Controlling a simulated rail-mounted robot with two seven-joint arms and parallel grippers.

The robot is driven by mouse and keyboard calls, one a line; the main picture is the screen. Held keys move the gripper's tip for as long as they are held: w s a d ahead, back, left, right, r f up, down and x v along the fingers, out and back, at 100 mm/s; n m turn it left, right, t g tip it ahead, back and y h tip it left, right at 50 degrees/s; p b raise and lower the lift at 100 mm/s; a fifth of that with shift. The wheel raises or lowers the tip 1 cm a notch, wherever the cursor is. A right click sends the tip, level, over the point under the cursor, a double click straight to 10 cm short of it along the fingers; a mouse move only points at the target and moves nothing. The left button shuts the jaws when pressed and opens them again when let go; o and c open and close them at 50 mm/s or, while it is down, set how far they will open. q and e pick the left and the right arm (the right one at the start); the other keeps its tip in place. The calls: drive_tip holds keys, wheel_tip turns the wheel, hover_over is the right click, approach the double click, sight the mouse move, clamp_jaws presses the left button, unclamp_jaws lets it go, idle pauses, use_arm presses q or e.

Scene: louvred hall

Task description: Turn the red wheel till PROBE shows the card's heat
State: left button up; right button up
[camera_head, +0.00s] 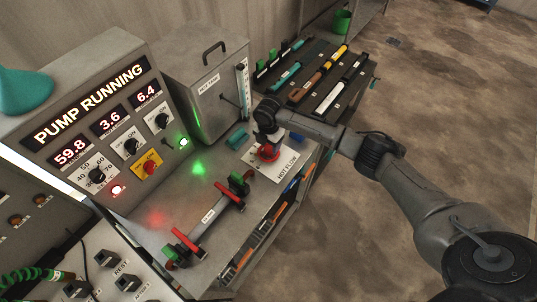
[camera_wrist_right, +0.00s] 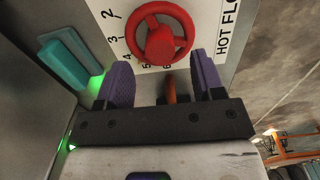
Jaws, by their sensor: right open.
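The red wheel (camera_head: 268,153) is mounted on a white plate lettered HOT FLOW (camera_head: 289,165), on the bench front. In the right wrist view the wheel (camera_wrist_right: 160,42) shows with numbers 2 to 6 around its left side. My right gripper (camera_head: 267,134) is at the wheel. In its wrist view its purple fingers (camera_wrist_right: 163,76) are apart with nothing gripped, and the wheel appears just beyond them. The console displays read 59.8 (camera_head: 70,151), 3.6 (camera_head: 109,121) and 6.4 (camera_head: 146,95). I cannot read which is PROBE, and I cannot make out a heat card. My left gripper is out of view.
The console sign reads PUMP RUNNING (camera_head: 90,101). A metal tank (camera_head: 205,85) with a gauge stands behind the wheel. A pipe with red and green handles (camera_head: 215,215) lies left of it. A dark tool rack (camera_head: 315,75) is beyond. Open floor lies right.

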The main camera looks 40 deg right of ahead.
sight(268, 151)
wheel_tip(268, 151, down, 3)
drive_tip(key=shift+r+b, duration=0.1)
drive_tip(key=shift+b, duration=1.05)
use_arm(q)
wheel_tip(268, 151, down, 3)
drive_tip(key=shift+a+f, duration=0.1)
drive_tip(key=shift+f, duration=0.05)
